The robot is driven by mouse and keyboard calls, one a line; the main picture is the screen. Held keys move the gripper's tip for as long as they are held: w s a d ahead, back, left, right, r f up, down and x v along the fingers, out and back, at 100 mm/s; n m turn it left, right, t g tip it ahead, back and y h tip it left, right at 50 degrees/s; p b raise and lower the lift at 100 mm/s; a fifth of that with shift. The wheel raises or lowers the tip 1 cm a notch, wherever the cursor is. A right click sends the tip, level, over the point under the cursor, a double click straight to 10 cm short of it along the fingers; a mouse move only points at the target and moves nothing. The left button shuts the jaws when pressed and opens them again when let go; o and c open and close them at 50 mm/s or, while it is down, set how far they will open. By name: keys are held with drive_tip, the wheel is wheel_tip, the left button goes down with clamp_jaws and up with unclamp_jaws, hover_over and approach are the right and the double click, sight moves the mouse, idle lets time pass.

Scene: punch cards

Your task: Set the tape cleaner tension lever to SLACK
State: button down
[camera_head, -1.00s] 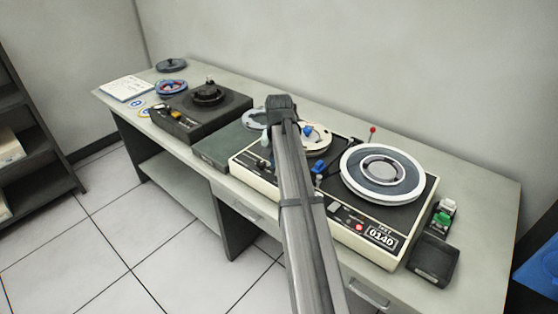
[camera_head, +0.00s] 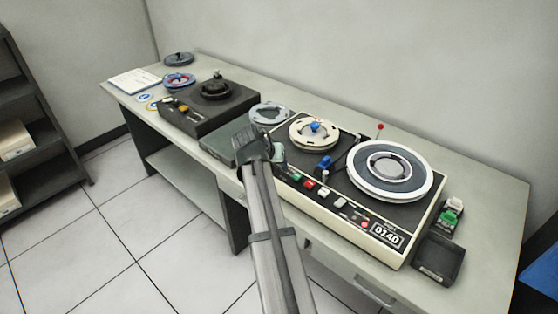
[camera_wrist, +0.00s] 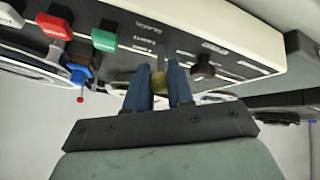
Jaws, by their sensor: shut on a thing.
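The tape cleaner is a cream-sided machine with a black top and the number 0140 (camera_head: 385,235) on its front. My gripper (camera_wrist: 158,92) is at its left front corner. In the wrist view its two blue fingers are shut on a small yellowish knob (camera_wrist: 158,82), which appears to be the tension lever's. White lettering, apparently including SLACK, is printed on the black panel (camera_wrist: 145,45) beyond the fingers. In the head view my wrist (camera_head: 252,145) hides the knob and fingertips. I cannot tell which mark the lever points at.
Green (camera_wrist: 104,40) and red (camera_wrist: 54,26) keys sit beside the fingers, with a dark knob (camera_wrist: 203,68) on the other side. A large white-rimmed reel (camera_head: 390,170) lies on the machine's right. A dark deck (camera_head: 205,105) stands to the left. A black tray (camera_head: 438,258) is at the right.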

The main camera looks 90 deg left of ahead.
idle(0.4)
drive_tip(key=c, duration=1)
unclamp_jaws()
drive_tip(key=v, duration=1.3)
drive_tip(key=shift+s+d+r, duration=0.2)
drive_tip(key=shift+s+r, duration=0.05)
drive_tip(key=shift+s, duration=0.1)
drive_tip(key=shift+w, duration=0.1)
